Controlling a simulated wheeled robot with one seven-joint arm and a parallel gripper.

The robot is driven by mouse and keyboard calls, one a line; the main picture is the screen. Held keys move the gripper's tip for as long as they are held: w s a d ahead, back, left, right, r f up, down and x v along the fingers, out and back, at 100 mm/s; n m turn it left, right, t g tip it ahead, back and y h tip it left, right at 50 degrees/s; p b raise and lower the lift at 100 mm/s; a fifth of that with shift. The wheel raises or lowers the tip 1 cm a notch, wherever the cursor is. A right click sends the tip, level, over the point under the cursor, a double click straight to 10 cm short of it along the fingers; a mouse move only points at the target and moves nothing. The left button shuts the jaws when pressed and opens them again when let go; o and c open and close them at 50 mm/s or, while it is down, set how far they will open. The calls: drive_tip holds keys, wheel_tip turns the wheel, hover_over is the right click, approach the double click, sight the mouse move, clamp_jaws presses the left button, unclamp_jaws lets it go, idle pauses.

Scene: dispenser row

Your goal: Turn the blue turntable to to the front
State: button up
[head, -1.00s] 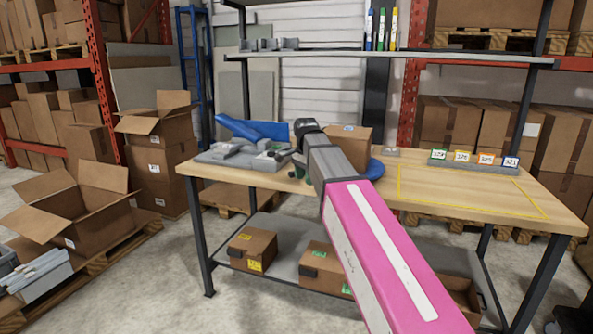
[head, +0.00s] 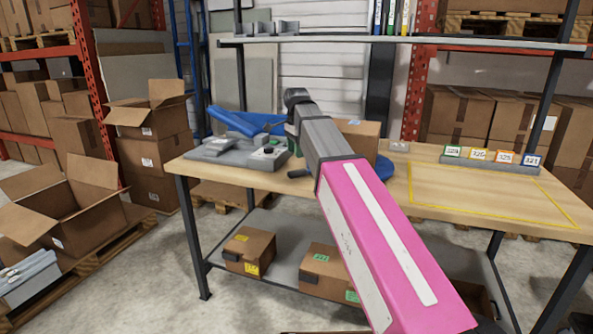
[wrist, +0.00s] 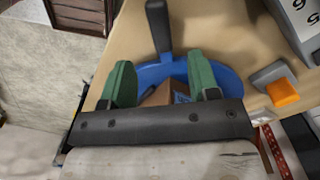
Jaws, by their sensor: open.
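The blue turntable (head: 384,168) is a round disc on the workbench, mostly hidden behind my arm in the head view. A brown box (head: 362,140) stands on it. In the wrist view the blue disc (wrist: 222,75) lies beneath my gripper, with a dark handle (wrist: 157,25) sticking out from its rim; the handle's end (head: 299,173) shows left of my arm in the head view. My gripper (wrist: 159,62) is open, its two green fingers apart above the disc. Part of the box (wrist: 165,96) shows between the fingers. I cannot tell whether the fingers touch anything.
A grey device with a blue tilted part (head: 240,130) stands on the bench's left. A rack with numbered cards (head: 492,162) stands behind a yellow-outlined area (head: 490,197) that is clear. A shelf (head: 400,42) hangs above. An orange button (wrist: 284,92) is right of the disc.

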sight(296, 170)
wheel_tip(296, 170, down, 8)
drive_tip(key=shift+f, duration=0.15)
idle(0.3)
clamp_jaws()
